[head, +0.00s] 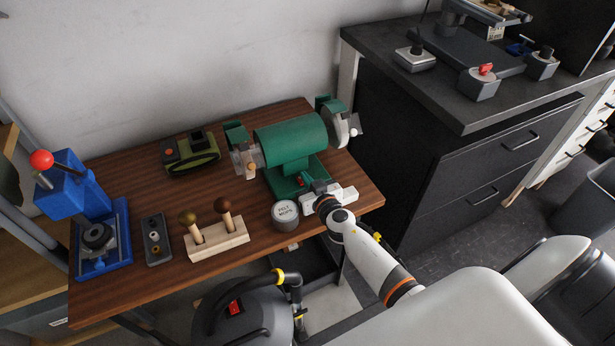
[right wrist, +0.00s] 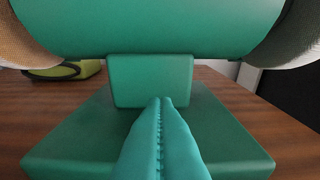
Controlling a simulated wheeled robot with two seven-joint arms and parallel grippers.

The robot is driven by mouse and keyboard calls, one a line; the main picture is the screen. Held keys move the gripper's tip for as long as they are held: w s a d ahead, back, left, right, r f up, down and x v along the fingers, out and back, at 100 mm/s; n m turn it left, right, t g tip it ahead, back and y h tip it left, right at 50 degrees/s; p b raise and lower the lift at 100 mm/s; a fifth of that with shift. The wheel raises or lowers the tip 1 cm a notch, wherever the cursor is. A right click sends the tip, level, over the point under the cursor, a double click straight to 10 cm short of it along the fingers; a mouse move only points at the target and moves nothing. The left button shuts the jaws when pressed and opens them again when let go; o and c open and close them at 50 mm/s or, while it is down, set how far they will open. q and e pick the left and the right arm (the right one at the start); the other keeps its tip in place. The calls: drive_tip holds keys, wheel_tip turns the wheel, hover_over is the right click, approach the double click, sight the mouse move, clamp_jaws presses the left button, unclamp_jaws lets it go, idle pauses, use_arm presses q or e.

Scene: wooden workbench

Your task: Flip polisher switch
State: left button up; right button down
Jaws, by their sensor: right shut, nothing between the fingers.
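The green polisher (head: 292,140) stands at the back right of the wooden bench, with a wheel at each end. My right gripper (head: 309,183) is at the front of this base, close beside the switch in the head view. In the right wrist view its teal fingers (right wrist: 164,102) are shut together and empty, pointing at the polisher's pedestal (right wrist: 150,80). The switch cannot be seen there; the fingers cover the middle of the base. I cannot tell whether they touch it. My left gripper is not in view.
A round tin (head: 285,214) stands just left of my right gripper. A wooden block with two knobbed tools (head: 216,240), a grey switch box (head: 156,240) and a blue press (head: 75,190) stand further left. A dark cabinet (head: 430,150) is at right.

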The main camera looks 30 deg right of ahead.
drive_tip(key=r+p, duration=0.2)
drive_tip(key=r, duration=0.1)
drive_tip(key=r+p, duration=0.1)
drive_tip(key=p, duration=0.1)
drive_tip(key=shift+w+d+r, duration=0.15)
drive_tip(key=shift+w, duration=0.1)
drive_tip(key=s+r+p, duration=0.2)
drive_tip(key=s+r, duration=0.1)
drive_tip(key=s, duration=0.6)
drive_tip(key=shift+s+a+r, duration=0.15)
drive_tip(key=shift+s+a, duration=0.05)
drive_tip(key=shift+a, duration=0.2)
